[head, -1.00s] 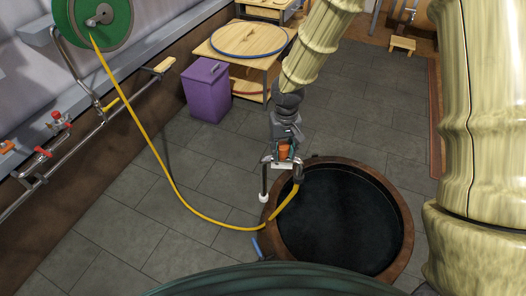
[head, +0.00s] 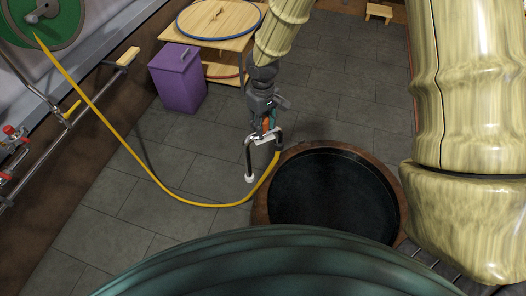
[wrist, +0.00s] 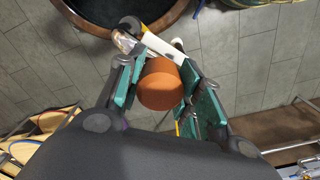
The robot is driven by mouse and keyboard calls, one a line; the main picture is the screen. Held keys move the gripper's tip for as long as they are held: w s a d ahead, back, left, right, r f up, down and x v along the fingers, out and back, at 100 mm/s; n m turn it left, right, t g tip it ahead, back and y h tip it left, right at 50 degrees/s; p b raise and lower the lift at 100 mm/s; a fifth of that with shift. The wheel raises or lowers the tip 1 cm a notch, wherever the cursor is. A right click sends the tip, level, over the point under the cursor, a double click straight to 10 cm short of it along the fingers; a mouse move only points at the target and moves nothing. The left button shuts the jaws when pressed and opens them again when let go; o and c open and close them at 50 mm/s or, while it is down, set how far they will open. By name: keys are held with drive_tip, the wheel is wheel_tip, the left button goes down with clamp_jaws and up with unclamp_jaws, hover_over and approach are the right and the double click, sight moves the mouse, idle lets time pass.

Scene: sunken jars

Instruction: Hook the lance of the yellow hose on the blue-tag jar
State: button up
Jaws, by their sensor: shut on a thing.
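My gripper (head: 266,126) is shut on the orange-brown grip of the lance, and the grip (wrist: 160,85) shows between the green finger pads in the wrist view. The lance (head: 249,160) has a dark bent tube with a white end, hanging just left of the jar in the head view. The yellow hose (head: 190,201) joins the lance's right side and sags left to its reel. The sunken jar (head: 262,207) has a brown rim and dark inside, right of and below my gripper. A blue strip (wrist: 197,9) lies beside the rim in the wrist view; whether it is the tag, I cannot tell.
A green hose reel (head: 45,25) and a pipe rail with red valves (head: 10,132) line the left wall. A purple bin (head: 180,78) and a wooden table (head: 236,42) with a round lid stand behind.

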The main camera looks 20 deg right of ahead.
drive_tip(key=f+n+b, duration=0.1)
drive_tip(key=f+n, duration=0.1)
drive_tip(key=w+f+n+b, duration=0.1)
drive_tip(key=f+n, duration=0.1)
drive_tip(key=n, duration=0.1)
drive_tip(key=shift+f+n+b, duration=0.3)
drive_tip(key=shift+b, duration=0.05)
drive_tip(key=shift+w+d+f+n+b, duration=0.2)
drive_tip(key=shift+w+f+n+b, duration=0.3)
drive_tip(key=shift+f+n+b, duration=5.3)
drive_tip(key=shift+w+d+f+n+b, duration=0.35)
drive_tip(key=shift+f+n+b, duration=0.9)
drive_tip(key=shift+f+b, duration=5.25)
drive_tip(key=shift+w+d+f+n+b, duration=0.1)
drive_tip(key=shift+w+f+n+b, duration=0.55)
drive_tip(key=shift+f+n+b, duration=5.7)
wheel_tip(320, 180, down, 7)
drive_tip(key=m+p, duration=0.2)
drive_tip(key=p, duration=0.1)
drive_tip(key=m+p, duration=0.3)
drive_tip(key=p, duration=0.1)
drive_tip(key=shift+r+m+p, duration=0.2)
drive_tip(key=shift+m+p, duration=0.1)
drive_tip(key=shift+w+r+p, duration=0.15)
drive_tip(key=shift+p, duration=0.45)
drive_tip(key=shift+f, duration=0.25)
